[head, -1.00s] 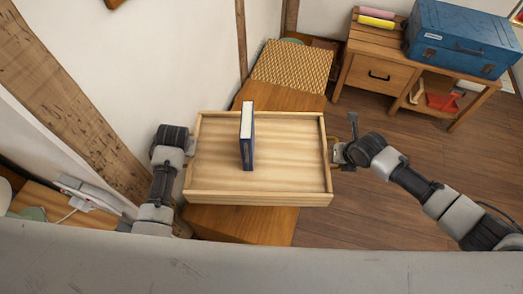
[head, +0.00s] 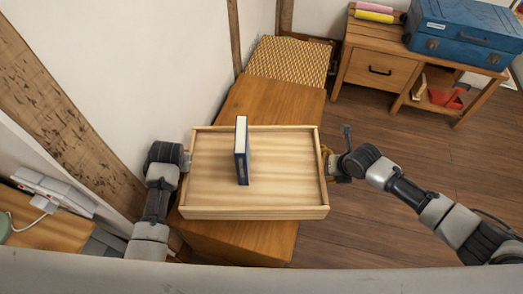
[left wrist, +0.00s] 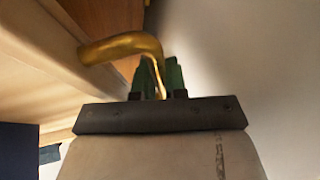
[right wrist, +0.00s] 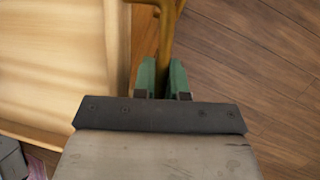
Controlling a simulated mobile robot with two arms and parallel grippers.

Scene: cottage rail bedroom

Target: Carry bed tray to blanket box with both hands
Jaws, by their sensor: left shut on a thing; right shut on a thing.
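The bed tray (head: 285,170) is a shallow light-wood tray with raised rims. A dark blue book (head: 242,152) stands upright on it, left of centre. My left gripper (head: 185,162) is at the tray's left side, shut on a brass handle (left wrist: 122,46). My right gripper (head: 333,164) is at the right side, shut on the other brass handle (right wrist: 165,40). The tray looks about level and hides part of the long wooden box (head: 270,103) below it, likely the blanket box. I cannot tell whether the tray touches the box.
A woven-top piece (head: 288,62) stands at the box's far end. A wooden desk (head: 377,72) with a blue case (head: 460,35) stands at the back right. The left wall runs close by my left arm. Wooden floor (head: 385,140) is open on the right.

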